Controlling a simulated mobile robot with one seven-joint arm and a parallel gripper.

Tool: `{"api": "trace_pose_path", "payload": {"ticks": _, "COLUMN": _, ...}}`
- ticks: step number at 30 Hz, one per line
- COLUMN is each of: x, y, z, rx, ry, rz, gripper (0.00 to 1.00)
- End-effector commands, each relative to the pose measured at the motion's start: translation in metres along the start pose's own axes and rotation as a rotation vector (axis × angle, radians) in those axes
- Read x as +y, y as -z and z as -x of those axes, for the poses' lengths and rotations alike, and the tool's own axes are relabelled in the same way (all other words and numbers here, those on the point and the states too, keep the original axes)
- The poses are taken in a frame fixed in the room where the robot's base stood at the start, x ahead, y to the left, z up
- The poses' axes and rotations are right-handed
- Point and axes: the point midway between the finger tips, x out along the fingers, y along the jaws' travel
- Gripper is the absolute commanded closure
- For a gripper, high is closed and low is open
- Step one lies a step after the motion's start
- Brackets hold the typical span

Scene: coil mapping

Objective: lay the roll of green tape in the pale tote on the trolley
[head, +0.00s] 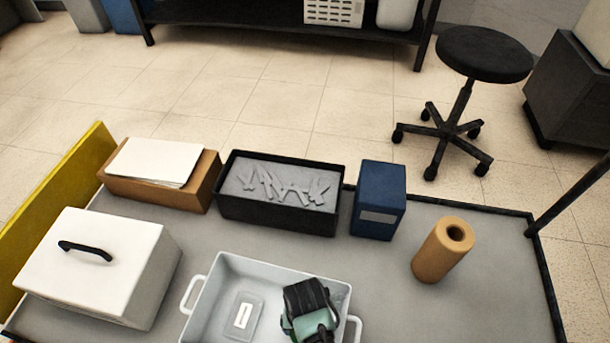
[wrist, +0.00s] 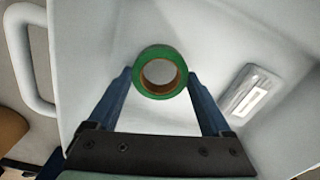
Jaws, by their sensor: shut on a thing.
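The roll of green tape (wrist: 141,54) is a green ring with a brown core. In the wrist view it sits between the two blue fingers of my gripper (wrist: 160,78), which are shut on it. The pale tote (head: 213,293) stands at the front middle of the trolley top in the head view. My gripper (head: 309,308) is over the right part of the tote in the head view, where its fingers and the tape are hidden. The tote's white inside (wrist: 95,60) surrounds the tape in the wrist view. I cannot tell whether the tape touches the tote floor.
A clear flat case with a white label (head: 243,315) lies in the tote's left part. Behind the tote are a black bin of grey pieces (head: 280,213), a blue box (head: 378,200) and a cardboard box (head: 205,185). A white lidded box (head: 150,265) stands left, a brown roll (head: 437,255) right.

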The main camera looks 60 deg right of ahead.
Motion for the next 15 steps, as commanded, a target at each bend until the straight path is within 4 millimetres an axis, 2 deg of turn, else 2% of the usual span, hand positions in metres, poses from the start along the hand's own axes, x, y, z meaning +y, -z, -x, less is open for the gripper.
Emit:
{"api": "trace_pose_path", "payload": {"ticks": 1, "x": 0.0001, "y": 0.0002, "z": -0.012, "rx": 0.0, "ry": 0.0, "rz": 0.0, "gripper": 0.71}}
{"api": "trace_pose_path", "payload": {"ticks": 2, "x": 0.0001, "y": 0.0004, "z": -0.0137, "rx": 0.001, "ry": 0.0, "rz": 0.0, "gripper": 0.71}}
{"api": "trace_pose_path", "payload": {"ticks": 13, "x": -0.0001, "y": 0.0002, "z": -0.015, "rx": 0.0, "ry": 0.0, "rz": 0.0, "gripper": 0.71}}
{"api": "trace_pose_path", "payload": {"ticks": 14, "x": -0.0001, "y": 0.0001, "z": -0.0154, "rx": 0.0, "ry": 0.0, "rz": 0.0, "gripper": 0.15}}
{"api": "trace_pose_path", "payload": {"ticks": 15, "x": -0.0001, "y": 0.0001, "z": -0.0149, "rx": 0.0, "ry": 0.0, "rz": 0.0, "gripper": 0.08}}
